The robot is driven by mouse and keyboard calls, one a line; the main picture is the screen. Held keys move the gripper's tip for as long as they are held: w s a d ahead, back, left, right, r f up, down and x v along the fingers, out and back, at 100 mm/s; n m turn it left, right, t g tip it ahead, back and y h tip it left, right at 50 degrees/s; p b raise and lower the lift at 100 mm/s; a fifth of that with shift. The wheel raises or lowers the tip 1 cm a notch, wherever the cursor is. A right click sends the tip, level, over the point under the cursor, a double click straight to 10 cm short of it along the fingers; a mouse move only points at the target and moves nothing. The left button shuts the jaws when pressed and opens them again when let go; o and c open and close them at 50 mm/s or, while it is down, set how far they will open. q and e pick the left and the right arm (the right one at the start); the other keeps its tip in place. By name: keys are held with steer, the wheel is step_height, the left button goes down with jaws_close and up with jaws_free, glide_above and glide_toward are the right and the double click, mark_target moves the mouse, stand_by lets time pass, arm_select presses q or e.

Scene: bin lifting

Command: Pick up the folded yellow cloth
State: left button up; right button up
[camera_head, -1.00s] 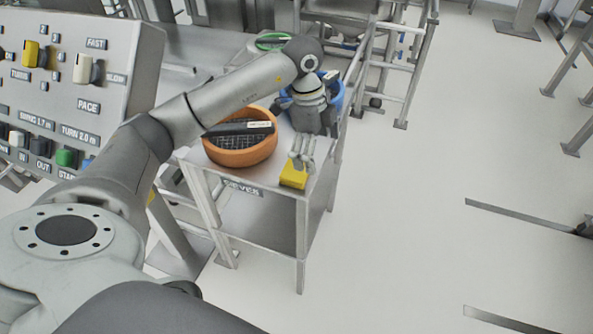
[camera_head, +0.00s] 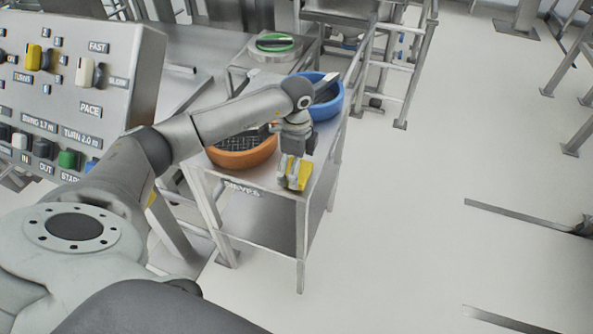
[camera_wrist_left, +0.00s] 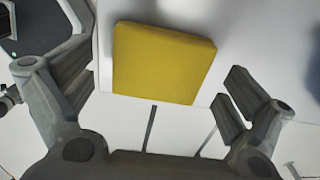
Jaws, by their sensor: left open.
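The folded yellow cloth (camera_head: 301,175) lies flat near the front right corner of the metal table marked SIEVES. It shows as a yellow square in the left wrist view (camera_wrist_left: 162,63). My left gripper (camera_head: 293,184) points down over the cloth and hides part of it in the head view. In the left wrist view the left gripper (camera_wrist_left: 160,92) is open, with its fingers wide apart on either side of the cloth's near edge. Nothing is between the fingertips in their grip. My right gripper is in neither view.
An orange-rimmed sieve (camera_head: 240,160) stands on the table (camera_head: 257,206), left of the cloth. A blue sieve (camera_head: 331,100) stands behind, and a green-rimmed one (camera_head: 275,42) farther back. A control panel (camera_head: 75,85) is at the left. The floor on the right is mostly clear.

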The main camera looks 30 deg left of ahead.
arm_select(q)
steer(key=shift+f, duration=0.35)
steer(key=shift+c, duration=0.4)
steer(key=c, duration=0.8)
steer(key=shift+r, duration=0.1)
